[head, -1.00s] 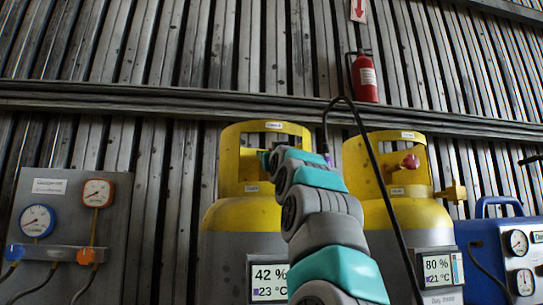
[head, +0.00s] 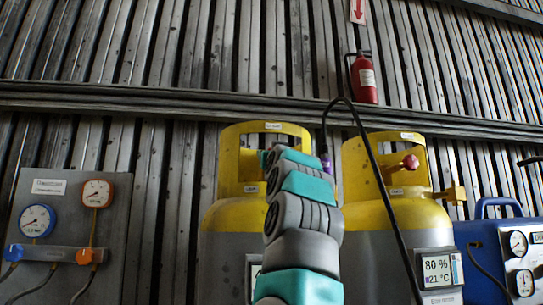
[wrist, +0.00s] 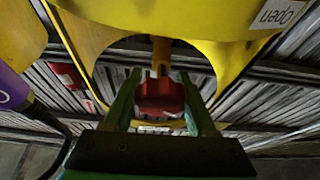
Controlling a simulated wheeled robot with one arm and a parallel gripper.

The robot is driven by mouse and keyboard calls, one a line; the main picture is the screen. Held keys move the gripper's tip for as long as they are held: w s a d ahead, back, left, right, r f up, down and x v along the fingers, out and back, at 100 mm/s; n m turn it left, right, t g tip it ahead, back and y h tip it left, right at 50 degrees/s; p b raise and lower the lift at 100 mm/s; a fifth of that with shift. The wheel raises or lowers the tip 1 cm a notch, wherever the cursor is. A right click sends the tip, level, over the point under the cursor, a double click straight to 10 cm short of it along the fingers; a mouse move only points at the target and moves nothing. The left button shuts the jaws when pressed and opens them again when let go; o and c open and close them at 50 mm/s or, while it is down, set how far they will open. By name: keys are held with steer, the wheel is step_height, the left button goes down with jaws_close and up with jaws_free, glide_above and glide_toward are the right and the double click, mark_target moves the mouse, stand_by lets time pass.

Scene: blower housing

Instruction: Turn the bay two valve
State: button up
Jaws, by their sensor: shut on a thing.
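In the wrist view, my gripper (wrist: 160,82) is shut on a red valve knob (wrist: 160,98), one green finger on each side. The knob sits on a brass-coloured stem (wrist: 161,52) inside the opening of a yellow collar (wrist: 185,20). A white label reading "Open" (wrist: 281,13) shows upside down on the collar. In the head view, my arm reaches to the left yellow cylinder (head: 226,215), and hides its valve and most of its display. The right yellow cylinder (head: 445,217) has its own red knob (head: 410,162). The collar labels are too small to read.
A purple hose fitting (head: 327,165) and black hose (head: 368,150) run close beside my arm. A gauge panel (head: 62,225) stands at left. A blue machine (head: 490,250) stands at right. A fire extinguisher (head: 364,80) hangs on the corrugated wall.

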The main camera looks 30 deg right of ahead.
steer(key=shift+d+r+m+g+h+p, duration=0.1)
steer(key=shift+m+g+h+p, duration=0.45)
steer(key=shift+m, duration=1.15)
steer(key=shift+m+t+h, duration=0.25)
steer(key=shift+m+h, duration=0.05)
steer(key=shift+h, duration=0.05)
steer(key=m+h+p, duration=0.1)
steer(key=m+p, duration=0.1)
steer(key=m, duration=0.1)
steer(key=shift+r+g+p, duration=0.2)
steer(key=shift+g+p, duration=0.1)
steer(key=shift+g, duration=0.1)
steer(key=m+p, duration=0.1)
steer(key=m+g+h+p, duration=0.1)
steer(key=shift+d+m+h, duration=0.2)
steer(key=shift+m+h, duration=0.1)
steer(key=shift+m, duration=0.1)
steer(key=shift+f+m, duration=0.25)
steer(key=shift+m, duration=0.25)
steer(key=shift+s+d+f+m+g+h+p, duration=0.1)
steer(key=shift+d+m+g+h+p, duration=0.1)
steer(key=shift+m+g+p, duration=0.35)
steer(key=shift+s+d+f+m+g+h+p, duration=0.1)
steer(key=shift+m+g+h+p, duration=0.15)
steer(key=shift+m, duration=0.5)
steer(key=shift+f+m+g, duration=0.1)
steer(key=shift+m+g, duration=0.3)
steer(key=shift+m, duration=0.6)
steer(key=shift+w+a+m, duration=0.1)
steer(key=shift+m, duration=0.2)
